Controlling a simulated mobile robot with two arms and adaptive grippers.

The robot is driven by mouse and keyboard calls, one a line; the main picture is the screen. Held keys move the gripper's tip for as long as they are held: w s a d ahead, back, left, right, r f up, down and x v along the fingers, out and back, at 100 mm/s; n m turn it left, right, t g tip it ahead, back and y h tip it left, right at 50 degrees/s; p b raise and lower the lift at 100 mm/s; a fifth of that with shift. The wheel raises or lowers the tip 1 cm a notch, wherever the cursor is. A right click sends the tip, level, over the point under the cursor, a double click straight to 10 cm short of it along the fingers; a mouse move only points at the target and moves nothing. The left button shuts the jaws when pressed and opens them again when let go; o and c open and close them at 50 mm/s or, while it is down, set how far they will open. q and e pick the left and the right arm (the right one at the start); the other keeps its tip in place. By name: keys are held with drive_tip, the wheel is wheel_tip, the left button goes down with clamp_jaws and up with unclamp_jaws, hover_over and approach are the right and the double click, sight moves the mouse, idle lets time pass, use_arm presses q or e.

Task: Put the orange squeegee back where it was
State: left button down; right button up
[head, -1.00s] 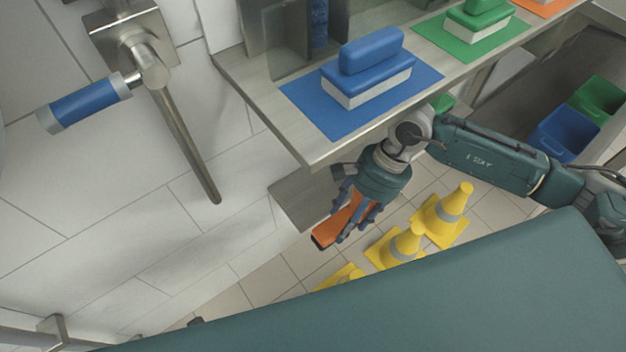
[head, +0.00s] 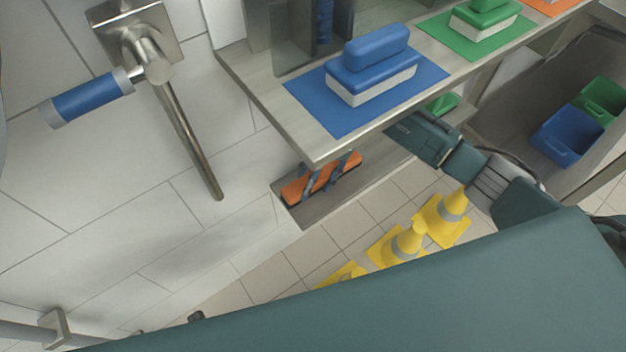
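The orange squeegee (head: 293,193) is under the front corner of the upper shelf, at the lower shelf (head: 312,210). Its long orange part shows; the rest is hidden. My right gripper (head: 322,178) has its dark fingers across the squeegee and appears shut on it. The upper shelf hides the gripper's body. Whether the squeegee touches the lower shelf I cannot tell. My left gripper is out of view.
A blue brush (head: 370,65) on a blue mat (head: 325,118) and a green brush (head: 484,18) on a green mat stand on the upper shelf (head: 240,75). Yellow cones (head: 405,243) stand on the floor. A blue bin (head: 566,135) and a green bin (head: 602,100) are at right.

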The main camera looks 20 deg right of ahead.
sight(323, 177)
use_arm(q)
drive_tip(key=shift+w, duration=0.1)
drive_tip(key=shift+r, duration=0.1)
use_arm(e)
drive_tip(key=o, duration=1.4)
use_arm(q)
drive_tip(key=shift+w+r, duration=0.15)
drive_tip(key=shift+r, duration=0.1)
use_arm(e)
drive_tip(key=shift+o, duration=0.2)
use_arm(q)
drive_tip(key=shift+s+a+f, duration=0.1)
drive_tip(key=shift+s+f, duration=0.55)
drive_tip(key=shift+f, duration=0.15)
use_arm(e)
drive_tip(key=v, duration=0.7)
drive_tip(key=shift+d+r, duration=0.1)
drive_tip(key=shift+r, duration=0.15)
